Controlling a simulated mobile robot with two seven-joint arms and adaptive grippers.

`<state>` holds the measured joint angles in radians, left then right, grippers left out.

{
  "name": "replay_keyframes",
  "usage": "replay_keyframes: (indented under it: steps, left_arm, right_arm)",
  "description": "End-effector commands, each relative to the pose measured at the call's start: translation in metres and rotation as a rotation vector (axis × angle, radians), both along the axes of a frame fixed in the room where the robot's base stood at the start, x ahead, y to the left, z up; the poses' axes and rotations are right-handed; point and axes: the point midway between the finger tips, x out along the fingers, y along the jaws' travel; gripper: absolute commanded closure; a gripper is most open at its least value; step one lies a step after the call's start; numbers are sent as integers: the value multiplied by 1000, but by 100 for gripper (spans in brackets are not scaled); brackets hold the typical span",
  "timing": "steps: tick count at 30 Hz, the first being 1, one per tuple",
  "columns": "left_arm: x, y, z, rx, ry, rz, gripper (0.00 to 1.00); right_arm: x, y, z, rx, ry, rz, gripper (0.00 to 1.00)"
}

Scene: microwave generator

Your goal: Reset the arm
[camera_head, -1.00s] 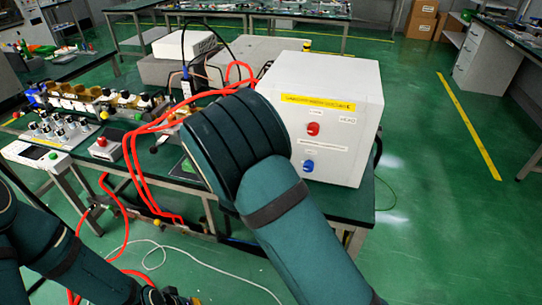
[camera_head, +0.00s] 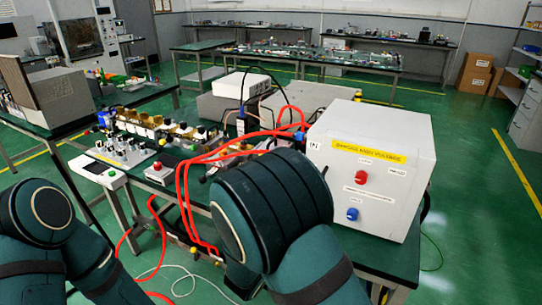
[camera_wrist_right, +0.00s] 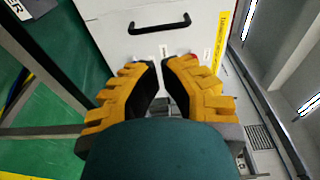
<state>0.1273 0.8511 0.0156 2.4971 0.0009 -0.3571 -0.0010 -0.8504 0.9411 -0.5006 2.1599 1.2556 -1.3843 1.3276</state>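My right arm (camera_head: 270,215) shows in the head view as a dark green bent link in front of the white box, hiding part of the bench. Its gripper is out of that view. In the right wrist view, my right gripper (camera_wrist_right: 160,63) has yellow fingers with black inner pads. A narrow gap shows between the fingertips, with nothing held. My left arm (camera_head: 45,235) fills the lower left of the head view; its gripper is not visible.
A white box (camera_head: 370,165) with a yellow label and red and blue knobs stands on the bench's right end. Its dark handle (camera_wrist_right: 160,27) shows ahead of my right gripper. Red cables (camera_head: 185,205) hang near my arms. Green floor (camera_head: 475,195) is clear at right.

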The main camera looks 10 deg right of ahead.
Motion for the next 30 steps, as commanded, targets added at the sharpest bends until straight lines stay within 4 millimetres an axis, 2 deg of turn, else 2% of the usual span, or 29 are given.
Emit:
replay_keyframes:
  steps: [2,5,9,12,14,18,21,24,27,30]
  left_arm:
    - [0,0,0,0,0,0,100]
    - [0,0,0,0,0,0,100]
    - [0,0,0,0,0,0,100]
    - [0,0,0,0,0,0,100]
    - [0,0,0,0,0,0,100]
    - [0,0,0,0,0,0,100]
    - [0,0,0,0,0,0,100]
    - [0,0,0,0,0,0,100]
    - [0,0,0,0,0,0,100]
    - [0,0,0,0,0,0,100]
  right_arm:
    - [2,-4,-10,-9,53,14,100]
    - [4,-13,-41,-42,218,79,100]
    - [-4,-22,-112,-117,590,282,100]
    - [-26,-20,-161,-176,851,493,100]
    - [-44,-16,-186,-214,986,637,100]
    - [-96,-2,-228,-310,1219,1020,100]
    - [-134,8,-242,-387,1298,1293,100]
    - [-165,17,-247,-462,1320,1519,100]
    - [-186,22,-248,-522,1313,1673,100]
    - [-197,24,-248,-555,1303,1751,100]
